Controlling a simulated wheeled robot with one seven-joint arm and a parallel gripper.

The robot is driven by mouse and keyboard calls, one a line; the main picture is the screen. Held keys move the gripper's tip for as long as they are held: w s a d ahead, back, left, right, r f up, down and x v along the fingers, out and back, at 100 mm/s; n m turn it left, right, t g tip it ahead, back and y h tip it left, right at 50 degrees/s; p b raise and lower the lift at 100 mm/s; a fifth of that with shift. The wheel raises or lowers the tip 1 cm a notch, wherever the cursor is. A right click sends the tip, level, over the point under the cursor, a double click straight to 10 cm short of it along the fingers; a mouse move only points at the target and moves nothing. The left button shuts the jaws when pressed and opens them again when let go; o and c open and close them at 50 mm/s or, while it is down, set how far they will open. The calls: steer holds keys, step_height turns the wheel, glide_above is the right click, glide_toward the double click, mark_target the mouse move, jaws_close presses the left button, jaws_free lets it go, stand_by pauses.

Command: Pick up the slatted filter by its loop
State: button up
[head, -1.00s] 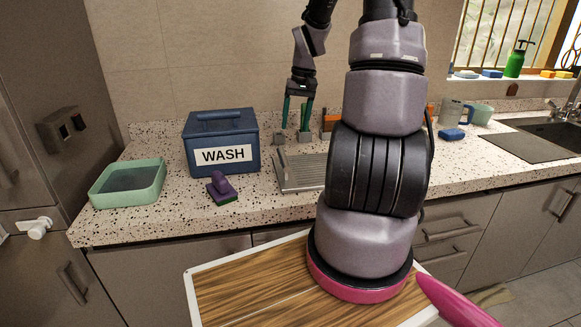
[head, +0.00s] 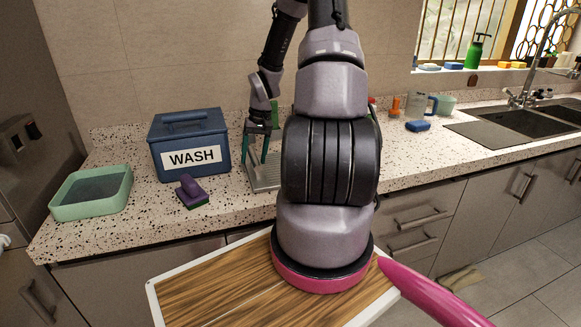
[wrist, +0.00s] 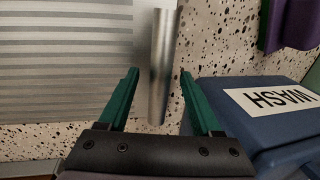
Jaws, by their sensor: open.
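The slatted filter (head: 262,183) is a grey ribbed metal panel lying on the speckled counter, partly hidden behind my arm in the head view. In the wrist view its slats (wrist: 60,70) fill the left side. Its loop (wrist: 163,60) shows there as a shiny metal bar near the panel's edge. My gripper (head: 257,162) is open above the filter's left part. In the wrist view the green fingers of my gripper (wrist: 158,72) lie on either side of the bar, with visible gaps. Whether the bar is at fingertip depth I cannot tell.
The blue WASH box (head: 188,143) stands close left of my gripper and shows near the right finger in the wrist view. A purple scrubber (head: 191,191) and a green tray (head: 90,192) are further left. The sink (head: 520,125) is at right.

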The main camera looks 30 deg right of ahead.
steer(key=shift+a+f, duration=0.1)
steer(key=shift+f, duration=0.5)
jaws_close()
